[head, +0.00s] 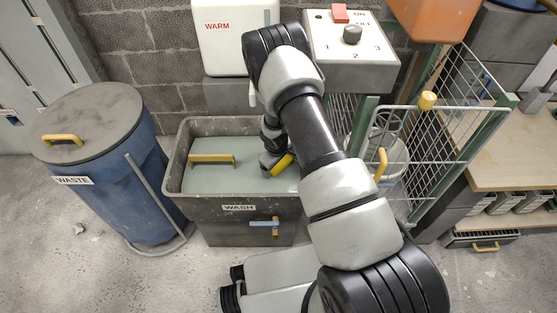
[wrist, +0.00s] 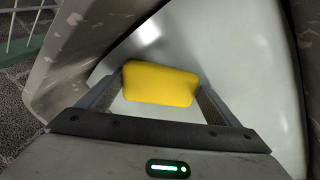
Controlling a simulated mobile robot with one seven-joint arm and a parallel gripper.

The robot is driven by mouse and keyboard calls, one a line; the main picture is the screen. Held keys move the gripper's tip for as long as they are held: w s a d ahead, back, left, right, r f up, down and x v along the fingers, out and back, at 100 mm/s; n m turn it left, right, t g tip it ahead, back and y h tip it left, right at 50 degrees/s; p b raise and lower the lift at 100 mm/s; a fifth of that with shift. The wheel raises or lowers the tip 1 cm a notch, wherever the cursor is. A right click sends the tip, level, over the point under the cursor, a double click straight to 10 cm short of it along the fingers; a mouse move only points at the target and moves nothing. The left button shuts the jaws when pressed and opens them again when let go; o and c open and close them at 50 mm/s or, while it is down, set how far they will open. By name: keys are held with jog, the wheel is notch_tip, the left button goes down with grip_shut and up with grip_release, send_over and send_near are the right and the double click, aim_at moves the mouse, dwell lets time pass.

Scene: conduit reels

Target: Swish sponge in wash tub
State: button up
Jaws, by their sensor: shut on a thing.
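My gripper (head: 275,165) is at the right part of the tub, over the pale surface. It is shut on the yellow sponge (wrist: 160,84), which sits between both fingers in the wrist view. The sponge (head: 282,165) also shows in the head view, partly hidden by my gripper. In the wrist view the tub wall (wrist: 75,50) rises at the left. I cannot tell whether the sponge touches the surface.
A blue waste bin (head: 110,190) with a grey lid stands left of the tub. A white WARM unit (head: 232,40) and a control box (head: 350,50) with a knob hang behind. A wire cage (head: 440,140) and a bench stand at the right. Floor at the front left is mostly clear.

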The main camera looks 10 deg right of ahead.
aim_at(279, 175)
jog(key=s, duration=0.2)
jog(key=s+a, duration=0.1)
jog(key=s, duration=0.2)
jog(key=shift+w+d, duration=0.25)
jog(key=shift+w, duration=1)
jog(key=shift+w+d, duration=0.25)
jog(key=shift+w, duration=0.95)
jog(key=shift+w+d, duration=0.25)
jog(key=shift+w, duration=1)
jog(key=s, duration=0.2)
jog(key=s+a, duration=0.1)
jog(key=s, duration=0.4)
jog(key=shift+s+a, duration=0.15)
jog(key=shift+a, duration=0.1)
jog(key=shift+w+d, duration=0.2)
jog(key=shift+w, duration=0.75)
jog(key=shift+w+d, duration=0.2)
jog(key=shift+w, duration=0.7)
notch_tip(279, 175, up, 18)
jog(key=p, duration=1)
jog(key=shift+r+p, duration=0.2)
jog(key=shift+p, duration=0.2)
